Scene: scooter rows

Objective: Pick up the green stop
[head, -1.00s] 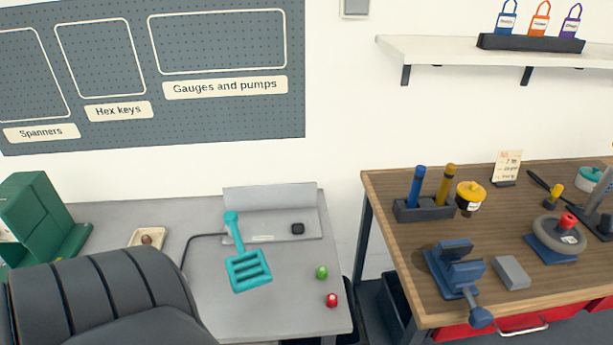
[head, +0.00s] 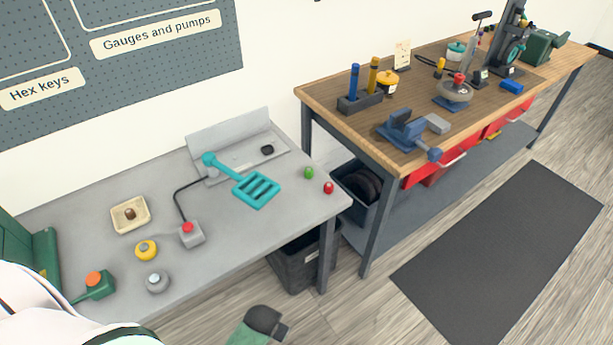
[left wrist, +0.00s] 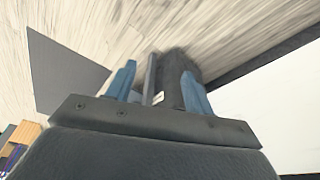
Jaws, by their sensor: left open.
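The green stop (head: 309,173) is a small rounded green piece standing near the right end of the grey table (head: 225,262) in the head view. A similar red stop (head: 328,188) stands close to its front right. My left gripper shows in the left wrist view (left wrist: 158,85), with two blue fingers apart and nothing seen held between them. That view looks over pale floor and a dark mat, and the green stop does not show in it. My right gripper is not in view.
A teal slotted paddle (head: 257,190) lies left of the stops. A red-button box (head: 192,236), yellow button (head: 146,250), grey button (head: 157,282) and cream tray (head: 115,216) sit further left. A wooden workbench (head: 470,100) stands right, beyond a gap.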

